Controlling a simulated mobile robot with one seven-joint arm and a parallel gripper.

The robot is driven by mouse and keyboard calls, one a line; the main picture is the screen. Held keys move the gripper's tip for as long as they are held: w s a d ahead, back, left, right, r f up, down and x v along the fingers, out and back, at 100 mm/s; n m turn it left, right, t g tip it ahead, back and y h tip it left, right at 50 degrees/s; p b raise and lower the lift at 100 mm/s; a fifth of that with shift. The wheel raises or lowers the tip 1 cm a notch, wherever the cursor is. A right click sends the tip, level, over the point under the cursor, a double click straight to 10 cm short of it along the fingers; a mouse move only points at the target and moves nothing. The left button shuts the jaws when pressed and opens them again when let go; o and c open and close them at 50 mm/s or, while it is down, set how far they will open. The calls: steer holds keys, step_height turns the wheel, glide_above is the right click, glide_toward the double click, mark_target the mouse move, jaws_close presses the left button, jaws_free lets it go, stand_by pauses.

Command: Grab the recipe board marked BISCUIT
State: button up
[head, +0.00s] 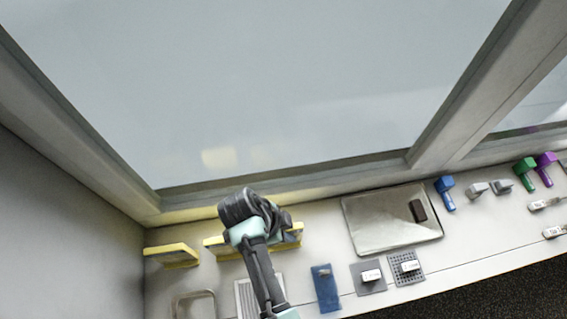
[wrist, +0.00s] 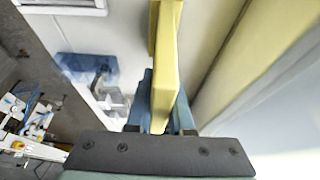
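In the wrist view a yellow board (wrist: 166,60) stands edge-on between the fingers of my gripper (wrist: 162,112). The blue fingers sit close against both its faces, near the middle of the palm, so the gripper looks shut on it. In the head view my gripper (head: 262,217) is over the yellow-topped board (head: 218,242) by the window and hides its middle. Another yellow-topped board (head: 172,254) stands apart to the left. No lettering on either board can be read, so I cannot tell which is marked BISCUIT.
Right of my arm are a metal tray (head: 385,238) with a brown block (head: 418,210), a blue plate (head: 325,288) and two grey plates. Several coloured tools lie at the far right. The window frame (head: 290,180) rises close behind the boards.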

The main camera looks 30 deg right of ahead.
jaws_close()
steer(key=shift+r, duration=0.1)
stand_by(1.1)
